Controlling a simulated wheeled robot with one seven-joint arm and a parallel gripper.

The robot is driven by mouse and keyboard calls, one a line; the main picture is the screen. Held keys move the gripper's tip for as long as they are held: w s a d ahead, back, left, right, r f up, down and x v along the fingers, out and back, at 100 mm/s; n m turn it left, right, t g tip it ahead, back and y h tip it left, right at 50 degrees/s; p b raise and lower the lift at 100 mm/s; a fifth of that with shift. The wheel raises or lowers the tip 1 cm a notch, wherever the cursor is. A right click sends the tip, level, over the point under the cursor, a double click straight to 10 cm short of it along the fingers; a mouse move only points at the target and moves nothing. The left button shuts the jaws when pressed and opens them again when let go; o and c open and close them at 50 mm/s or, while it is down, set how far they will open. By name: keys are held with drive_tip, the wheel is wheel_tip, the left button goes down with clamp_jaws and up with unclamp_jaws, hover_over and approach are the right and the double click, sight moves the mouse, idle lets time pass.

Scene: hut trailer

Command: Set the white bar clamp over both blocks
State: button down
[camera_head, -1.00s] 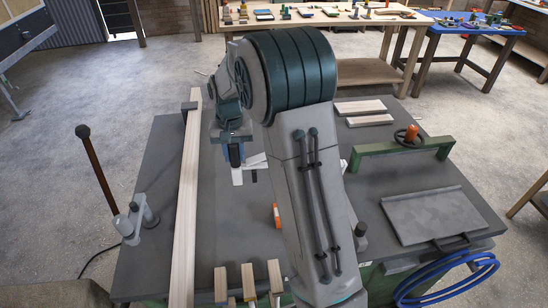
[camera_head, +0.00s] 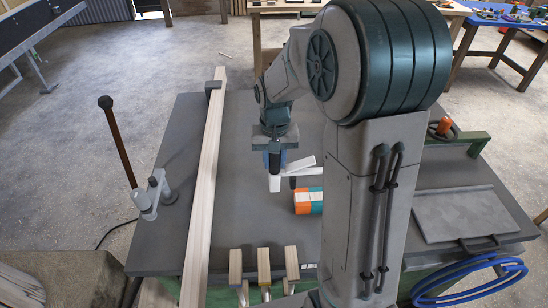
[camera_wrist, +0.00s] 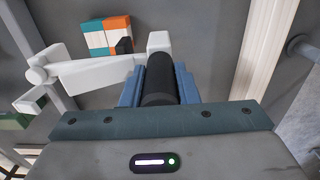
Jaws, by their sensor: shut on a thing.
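My gripper (camera_wrist: 160,88) is shut on the black handle (camera_wrist: 158,75) of the white bar clamp (camera_wrist: 95,77). In the wrist view the clamp's white bar runs left from the handle, with one jaw near the handle and another at the far left. The clamp also shows below my gripper (camera_head: 274,160) in the head view (camera_head: 300,165). A teal block (camera_wrist: 96,40) and an orange block (camera_wrist: 117,28), both with pale patches, sit side by side. In the head view the orange block (camera_head: 302,202) and teal block (camera_head: 316,201) lie nearer the front than the clamp, which appears apart from them.
A long wooden plank (camera_head: 205,190) lies left of my gripper on the dark table (camera_head: 250,225). Several wooden-topped pieces (camera_head: 264,265) stand at the front edge. A grey tray (camera_head: 465,213) and blue hose (camera_head: 470,280) are at the right. A rod (camera_head: 118,148) stands at the left.

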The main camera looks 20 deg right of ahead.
sight(275, 183)
drive_tip(key=shift+f+b, duration=3.6)
drive_tip(key=shift+f, duration=1.4)
drive_tip(key=c, duration=0.6)
unclamp_jaws()
drive_tip(key=shift+o, duration=0.2)
drive_tip(key=shift+r+p, duration=3.3)
drive_tip(key=shift+r, duration=1.2)
